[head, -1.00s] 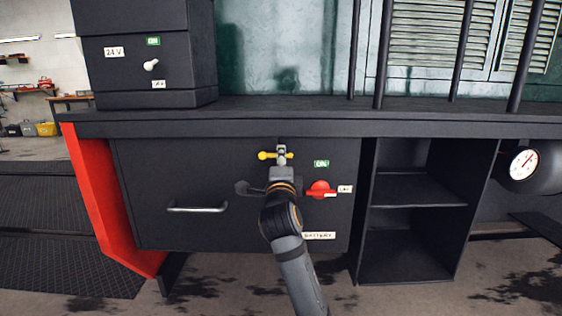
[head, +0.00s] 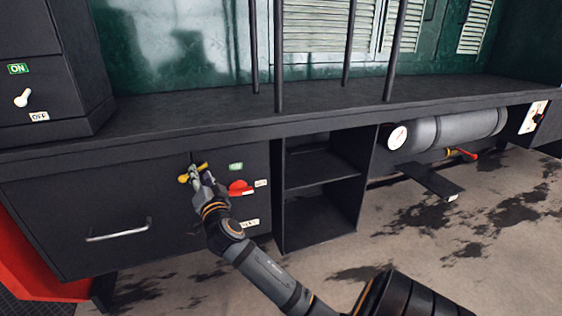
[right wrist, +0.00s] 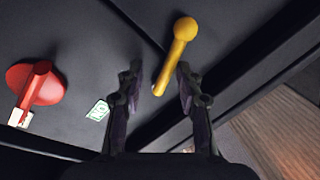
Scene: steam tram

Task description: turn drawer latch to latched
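The drawer latch is a yellow bar with ball ends (head: 183,179) at the upper right edge of the dark drawer front (head: 60,205). It lies crosswise and looks a little tilted, right end higher. My right gripper (head: 197,177) is at the latch in the head view and hides its middle. In the right wrist view the yellow bar (right wrist: 176,55) with its ball end passes between the two fingertips of my right gripper (right wrist: 158,74). The fingers are apart, with gaps beside the bar. My left gripper is not in view.
A red rotary switch (head: 240,187) sits just right of the latch and also shows in the right wrist view (right wrist: 38,84). The drawer handle (head: 118,232) is to the left. The worktop (head: 200,107) overhangs above. Open shelves (head: 318,175) and a grey tank (head: 440,133) stand right.

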